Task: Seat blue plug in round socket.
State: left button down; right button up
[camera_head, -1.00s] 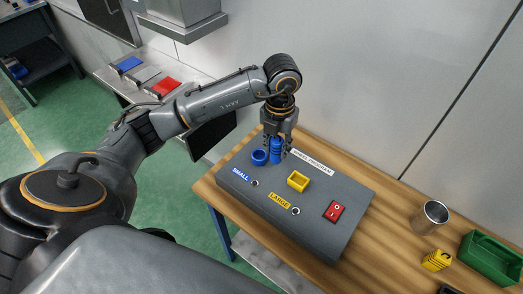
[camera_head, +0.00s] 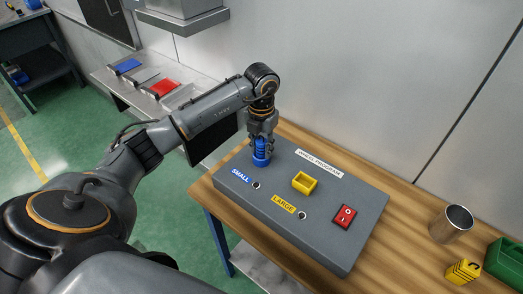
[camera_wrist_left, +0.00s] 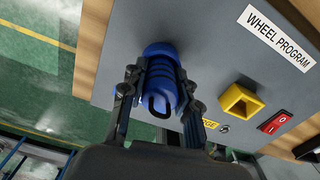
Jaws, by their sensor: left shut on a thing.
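The grey wheel program box (camera_head: 326,233) sits on the wooden bench. My left gripper (camera_head: 262,146) is shut on the ribbed blue plug (camera_head: 261,146) and holds it upright at the round blue socket (camera_head: 260,161), on the box's left part. The plug's lower end meets or overlaps the socket ring; I cannot tell how deep it is. In the left wrist view the plug (camera_wrist_left: 162,88) is between the fingers, with the socket's blue rim (camera_wrist_left: 160,48) behind it. My right gripper is not in view.
A square yellow socket (camera_head: 305,183) and a red switch (camera_head: 344,216) are on the box. A metal cup (camera_head: 451,224), a yellow plug (camera_head: 463,271) and a green bin (camera_head: 503,262) stand at the right. The wall runs behind the bench.

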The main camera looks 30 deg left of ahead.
pick_arm(q)
jog(key=shift+r, duration=0.1)
jog(key=shift+s+f, duration=0.1)
jog(key=shift+f, duration=0.2)
jog(key=shift+s+d+f+b, duration=0.15)
jog(key=shift+s+f+b, duration=0.2)
jog(key=shift+b, duration=0.1)
jog(key=c, duration=1.2)
grip_release()
jog(key=shift+f, duration=0.1)
jog(key=shift+o, duration=1)
jog(key=shift+w, duration=0.1)
jog(key=shift+w+f, duration=0.15)
jog(key=shift+w, duration=0.05)
